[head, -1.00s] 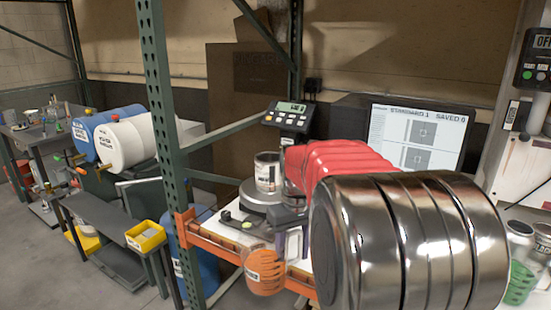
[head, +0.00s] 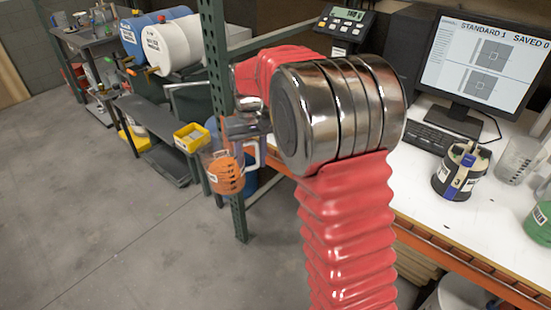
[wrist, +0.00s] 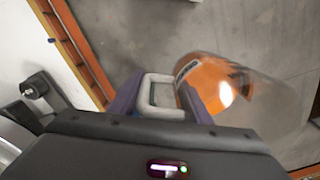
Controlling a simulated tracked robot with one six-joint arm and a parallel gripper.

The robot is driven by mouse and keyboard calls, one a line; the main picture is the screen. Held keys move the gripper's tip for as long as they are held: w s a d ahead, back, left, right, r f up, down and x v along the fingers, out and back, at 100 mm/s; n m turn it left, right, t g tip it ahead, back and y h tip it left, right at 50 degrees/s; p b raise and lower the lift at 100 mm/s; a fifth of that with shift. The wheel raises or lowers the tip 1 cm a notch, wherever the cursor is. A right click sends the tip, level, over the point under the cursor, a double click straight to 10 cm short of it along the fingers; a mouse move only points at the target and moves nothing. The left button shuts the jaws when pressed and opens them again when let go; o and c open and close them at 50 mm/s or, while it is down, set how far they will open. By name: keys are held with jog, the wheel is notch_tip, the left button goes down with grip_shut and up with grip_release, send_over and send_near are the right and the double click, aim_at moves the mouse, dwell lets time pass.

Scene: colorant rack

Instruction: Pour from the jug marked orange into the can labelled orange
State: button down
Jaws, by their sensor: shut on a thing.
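The jug (head: 226,174) is clear with orange contents and a small white label whose words are too small to read. It hangs about upright in front of the rack, with grey floor behind it. My gripper (head: 247,152) is shut on its handle. In the wrist view my gripper (wrist: 160,98) has its purple fingers on both sides of the pale handle (wrist: 160,112), and the jug's orange contents (wrist: 214,86) show to the right. I cannot make out a can labelled orange; my arm hides the scale area.
A bench with an orange front beam (head: 455,258) runs along the right. On it stand a dark can (head: 461,172), a clear beaker (head: 519,158), a keyboard (head: 442,140) and a monitor (head: 485,62). Open floor lies left.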

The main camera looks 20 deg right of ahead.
jog(key=w+a, duration=0.1)
jog(key=a, duration=0.1)
jog(key=w+a+f, duration=0.1)
jog(key=w+a, duration=0.1)
jog(key=shift+w+a+f, duration=0.1)
jog(key=shift+a+f, duration=0.05)
jog(key=shift+f, duration=0.05)
jog(key=shift+s, duration=0.2)
